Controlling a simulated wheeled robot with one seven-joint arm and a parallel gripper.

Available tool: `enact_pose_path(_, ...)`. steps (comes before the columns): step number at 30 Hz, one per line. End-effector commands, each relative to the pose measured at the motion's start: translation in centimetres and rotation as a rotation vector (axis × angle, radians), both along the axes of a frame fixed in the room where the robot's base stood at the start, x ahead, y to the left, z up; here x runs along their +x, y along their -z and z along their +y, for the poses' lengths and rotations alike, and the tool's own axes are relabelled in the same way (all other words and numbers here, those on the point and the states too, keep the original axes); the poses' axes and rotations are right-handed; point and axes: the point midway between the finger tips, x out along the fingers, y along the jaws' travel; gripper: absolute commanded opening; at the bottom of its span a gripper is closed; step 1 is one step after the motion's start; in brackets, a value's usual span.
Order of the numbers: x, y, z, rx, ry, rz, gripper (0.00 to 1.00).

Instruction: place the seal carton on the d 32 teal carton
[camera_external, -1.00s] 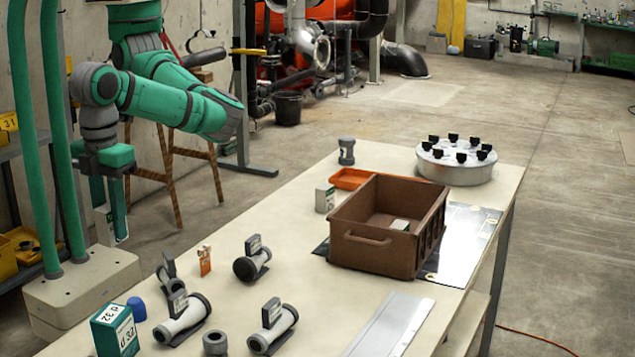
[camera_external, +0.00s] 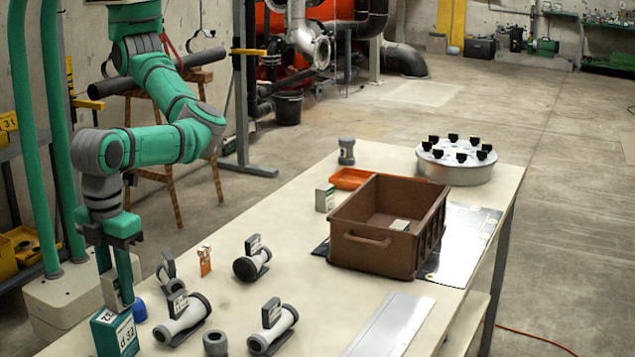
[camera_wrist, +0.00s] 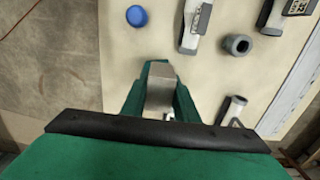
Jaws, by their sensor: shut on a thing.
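The d 32 teal carton (camera_external: 116,333) stands upright at the near left corner of the table in the external view. My gripper (camera_external: 118,298) points down over it, shut on the seal carton (camera_external: 110,287), a small pale box partly covered by the fingers. The seal carton's underside is at or just above the teal carton's top; I cannot tell whether they touch. In the wrist view, the seal carton (camera_wrist: 159,85) shows as a pale grey block between the green fingers of my gripper (camera_wrist: 160,92). The teal carton is not discernible there.
A blue cap (camera_external: 137,309) stands close behind the teal carton. Grey pipe fittings (camera_external: 183,320) and a grey ring (camera_external: 215,343) lie to the right. A brown crate (camera_external: 375,240) stands farther back. A white-green box (camera_external: 325,198) stands beside the crate.

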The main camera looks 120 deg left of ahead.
Motion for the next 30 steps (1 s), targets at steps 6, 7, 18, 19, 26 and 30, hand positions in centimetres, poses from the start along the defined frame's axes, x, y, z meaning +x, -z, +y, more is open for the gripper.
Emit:
enact_pose_path(6, 0.0, 0.0, 0.0, -0.001, 0.0, 0.0, 0.05)
enact_pose_path(7, 0.0, 0.1, 0.0, -0.001, 0.0, 0.0, 0.05)
enact_pose_path(18, 0.0, 0.2, 0.0, -0.001, 0.0, 0.0, 0.46)
enact_pose_path(19, 0.0, 0.2, 0.0, -0.001, 0.0, 0.0, 0.46)
enact_pose_path(26, 0.0, -1.0, -0.1, -0.002, 0.001, -0.001, 0.46)
enact_pose_path(30, 0.0, -3.3, -0.1, -0.003, 0.001, -0.002, 0.46)
